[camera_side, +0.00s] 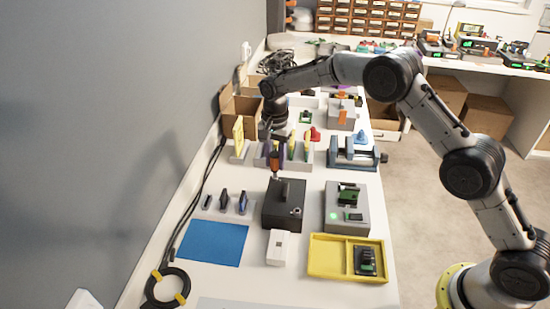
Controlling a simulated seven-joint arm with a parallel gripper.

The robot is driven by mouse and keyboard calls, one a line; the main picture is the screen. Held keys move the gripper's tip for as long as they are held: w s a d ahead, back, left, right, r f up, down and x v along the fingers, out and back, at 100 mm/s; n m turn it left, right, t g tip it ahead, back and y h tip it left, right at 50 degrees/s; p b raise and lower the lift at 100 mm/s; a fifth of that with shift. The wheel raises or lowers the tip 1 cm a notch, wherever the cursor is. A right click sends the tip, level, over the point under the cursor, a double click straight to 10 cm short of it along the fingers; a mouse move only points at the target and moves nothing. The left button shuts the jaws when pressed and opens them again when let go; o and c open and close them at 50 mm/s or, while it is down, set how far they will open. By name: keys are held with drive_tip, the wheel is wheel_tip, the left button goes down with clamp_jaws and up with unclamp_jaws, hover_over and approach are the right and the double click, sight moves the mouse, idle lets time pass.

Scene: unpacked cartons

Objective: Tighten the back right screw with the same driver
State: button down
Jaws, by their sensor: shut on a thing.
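My gripper (272,136) is over the far part of the bench, shut on a driver (275,159) with an orange and dark handle. The driver points down, roughly upright. Its tip is near the far left edge of a black box (273,215), as seen here; I cannot tell whether it touches. The black box has a raised bar on top and small round light details near its right side. The individual screws are too small to make out, including the back right one.
Behind the driver stands a grey rack (304,164) with upright coloured handles. A blue vise (354,154) is right of it. A grey fixture (347,226) with green boards, a yellow tray (328,275), a white box (277,247) and a blue mat (213,243) surround the black box.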

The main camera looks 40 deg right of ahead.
drive_tip(key=shift+f, duration=0.15)
drive_tip(key=m, duration=0.7)
drive_tip(key=shift+m, duration=0.4)
drive_tip(key=shift+n, duration=0.9)
drive_tip(key=shift+r, duration=2.3)
